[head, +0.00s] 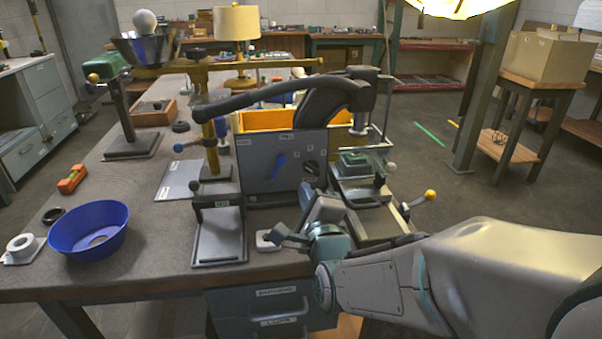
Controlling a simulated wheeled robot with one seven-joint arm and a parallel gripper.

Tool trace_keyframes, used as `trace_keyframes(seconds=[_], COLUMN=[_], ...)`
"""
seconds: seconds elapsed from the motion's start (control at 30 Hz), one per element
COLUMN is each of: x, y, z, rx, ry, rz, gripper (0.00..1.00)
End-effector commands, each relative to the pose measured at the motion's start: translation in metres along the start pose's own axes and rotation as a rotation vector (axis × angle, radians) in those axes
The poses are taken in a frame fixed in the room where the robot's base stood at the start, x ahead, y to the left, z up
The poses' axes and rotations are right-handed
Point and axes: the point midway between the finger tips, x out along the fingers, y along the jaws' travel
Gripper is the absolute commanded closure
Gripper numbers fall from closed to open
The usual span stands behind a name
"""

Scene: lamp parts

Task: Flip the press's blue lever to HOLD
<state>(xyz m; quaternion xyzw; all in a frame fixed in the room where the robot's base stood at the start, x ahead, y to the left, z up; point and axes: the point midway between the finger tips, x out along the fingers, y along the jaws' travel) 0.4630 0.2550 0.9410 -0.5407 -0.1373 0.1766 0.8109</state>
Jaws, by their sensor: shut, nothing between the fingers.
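The press (255,180) is a grey box on the workbench, with a long black handle arched over it. My gripper (276,235) is shut and empty. It is in front of and below the panel, near the bench's front edge, apart from the lever.
A grey stand (220,235) is left of my gripper, and a slide fixture (365,190) with a yellow-knobbed handle (430,195) is to the right. A blue bowl (90,230) stands farther left on the bench.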

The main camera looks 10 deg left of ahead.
Motion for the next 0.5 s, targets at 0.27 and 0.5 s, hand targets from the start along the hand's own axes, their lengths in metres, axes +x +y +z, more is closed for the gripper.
trace_keyframes(seconds=[0.27,0.5], x=[0.032,0.070], y=[0.001,0.001], z=[-0.001,-0.001], rx=[0.003,0.002], ry=[0.002,0.001], rz=[0.001,0.001], gripper=[1.00,1.00])
